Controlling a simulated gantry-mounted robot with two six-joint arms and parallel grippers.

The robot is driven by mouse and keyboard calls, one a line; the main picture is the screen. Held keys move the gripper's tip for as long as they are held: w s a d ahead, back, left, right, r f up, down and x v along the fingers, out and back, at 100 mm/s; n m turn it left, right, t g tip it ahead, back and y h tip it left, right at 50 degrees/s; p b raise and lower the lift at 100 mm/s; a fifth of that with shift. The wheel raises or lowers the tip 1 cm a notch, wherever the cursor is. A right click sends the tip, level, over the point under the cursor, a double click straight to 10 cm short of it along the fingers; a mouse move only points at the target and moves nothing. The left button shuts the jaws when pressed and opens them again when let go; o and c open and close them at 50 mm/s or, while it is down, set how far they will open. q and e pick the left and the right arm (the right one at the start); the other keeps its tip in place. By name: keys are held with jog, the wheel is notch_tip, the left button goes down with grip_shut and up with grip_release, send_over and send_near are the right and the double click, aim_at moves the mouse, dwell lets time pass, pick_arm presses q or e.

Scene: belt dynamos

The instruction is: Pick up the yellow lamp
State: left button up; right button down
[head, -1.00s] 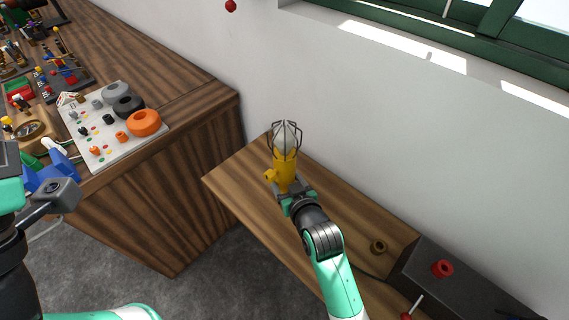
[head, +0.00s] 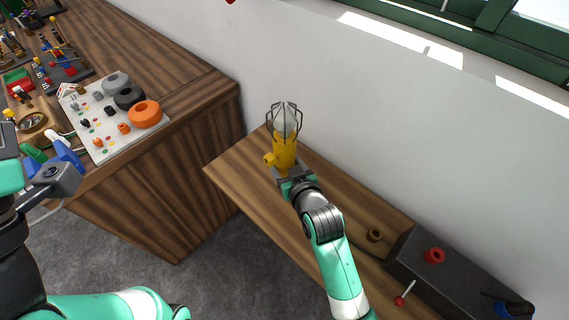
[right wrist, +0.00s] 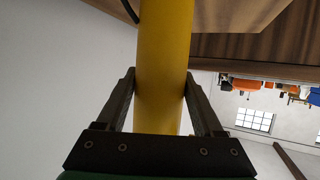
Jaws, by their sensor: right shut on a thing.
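The yellow lamp (head: 284,153), with a clear bulb inside a dark wire cage, is upright over the low wooden bench in the head view. My right gripper (head: 290,180) is shut on its lower yellow body. In the right wrist view the yellow body of the lamp (right wrist: 163,65) runs between both fingers of the right gripper (right wrist: 160,88). I cannot tell whether the lamp touches the bench. My left gripper (head: 52,172) is at the left edge, beside blue parts near the larger table. Its fingertips are unclear.
The low wooden bench (head: 240,180) carries a dark box (head: 410,262) with a red knob and a small brown ring (head: 375,235). The wall is close behind. A larger table (head: 195,95) at left holds a white board (head: 100,148) with knobs and rings.

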jog(key=s+r+p, duration=0.1)
jog(key=r+p, duration=0.1)
jog(key=s+r+p, duration=0.1)
jog(key=s+r, duration=0.1)
jog(key=r, duration=0.1)
jog(key=s+r+p, duration=0.2)
jog(key=r, duration=0.1)
jog(key=shift+s+a+p, duration=0.1)
jog(key=shift+s+p, duration=0.1)
jog(key=shift+p, duration=0.1)
jog(key=p, duration=0.6)
send_near(280, 156)
jog(key=s+a, duration=0.2)
jog(key=s, duration=0.1)
jog(key=shift+w+f, duration=0.1)
jog(key=shift+w, duration=0.05)
jog(key=w+f+b, duration=0.4)
jog(key=b, duration=0.1)
jog(key=w+f+b, duration=0.3)
jog(key=w+b, duration=0.2)
jog(key=w+f+b, duration=0.4)
jog(key=b, duration=0.1)
jog(key=shift+w+d+f, duration=0.1)
jog(key=shift+w+f, duration=0.2)
jog(key=shift+f, duration=0.05)
jog(key=shift+w+f, duration=0.1)
jog(key=shift+w, duration=0.2)
